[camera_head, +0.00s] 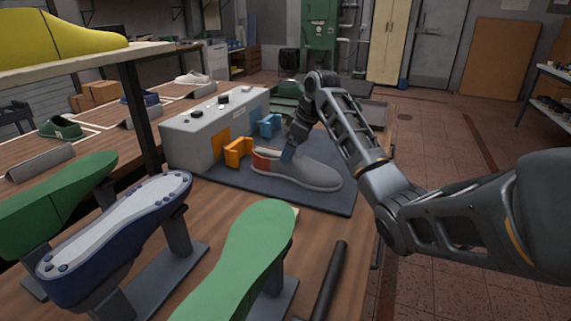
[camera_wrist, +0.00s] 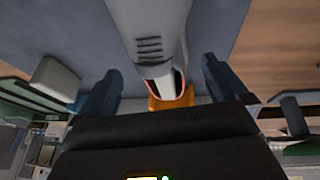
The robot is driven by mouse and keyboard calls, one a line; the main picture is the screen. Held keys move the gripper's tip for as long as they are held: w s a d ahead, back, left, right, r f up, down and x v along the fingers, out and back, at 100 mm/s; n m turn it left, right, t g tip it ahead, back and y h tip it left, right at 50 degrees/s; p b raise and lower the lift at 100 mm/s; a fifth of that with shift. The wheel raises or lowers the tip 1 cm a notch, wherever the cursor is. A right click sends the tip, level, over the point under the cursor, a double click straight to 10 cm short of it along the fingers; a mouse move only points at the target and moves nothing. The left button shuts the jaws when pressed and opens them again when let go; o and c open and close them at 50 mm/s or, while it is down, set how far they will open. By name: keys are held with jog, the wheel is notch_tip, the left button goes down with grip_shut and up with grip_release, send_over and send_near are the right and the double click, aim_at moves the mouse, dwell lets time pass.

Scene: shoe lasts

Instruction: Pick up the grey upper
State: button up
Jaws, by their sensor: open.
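The grey upper (camera_head: 300,172) is a low grey shoe with an orange-red heel. It rests on the dark blue-grey mat (camera_head: 335,200) in front of the grey machine box, its toe to the right. My gripper (camera_head: 289,150) is over its opening, seen from the side in the head view. In the wrist view the upper (camera_wrist: 152,40) runs down the middle between my two open fingers (camera_wrist: 164,95), with its opening towards the palm. A gap shows between the upper and each finger. The fingertips' exact height against the upper is hard to tell.
The grey machine box (camera_head: 200,135) with orange clamps (camera_head: 238,152) and blue clamps (camera_head: 270,125) stands close left of the upper. Green lasts (camera_head: 245,255) and a blue last (camera_head: 120,230) on stands fill the near left.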

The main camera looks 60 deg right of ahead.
aim_at(295, 165)
jog(key=x, duration=0.6)
jog(key=shift+w+f+p, duration=0.1)
jog(key=shift+w+p, duration=0.25)
jog(key=shift+p, duration=0.05)
jog(key=shift+c, duration=0.5)
